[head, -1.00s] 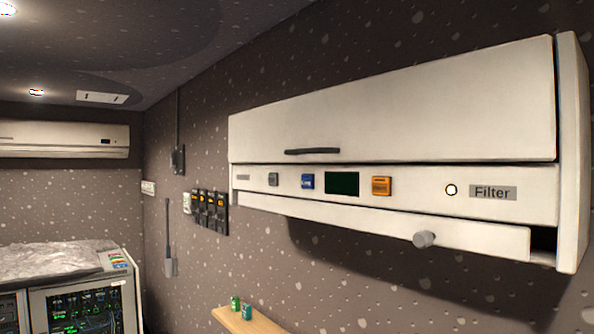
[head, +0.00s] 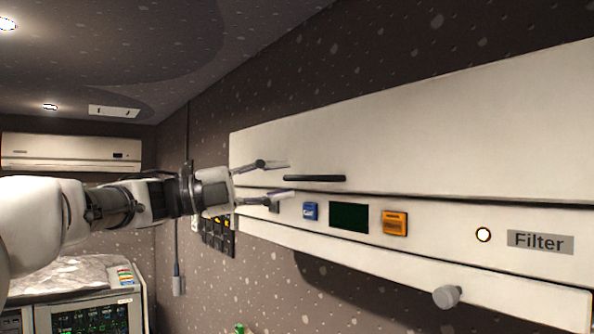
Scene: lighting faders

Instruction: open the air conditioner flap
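The near air conditioner is a long white unit on the right wall. Its large upper flap (head: 430,140) appears closed, with a dark bar handle (head: 314,178) low on its left part. My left gripper (head: 282,178) reaches in from the left, open and empty. Its two fingers are spread one above the other, with the tips just left of the handle in the picture. I cannot tell whether they touch the unit. The lower slat (head: 370,262) carries a grey knob (head: 446,297). My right gripper is not in view.
The panel below the flap has a blue button (head: 310,211), a dark screen (head: 349,217), an orange button (head: 395,223), a round light (head: 483,234) and a Filter label (head: 540,242). Dark switches (head: 218,238) sit on the wall behind my gripper. Another air conditioner (head: 70,151) hangs at far left.

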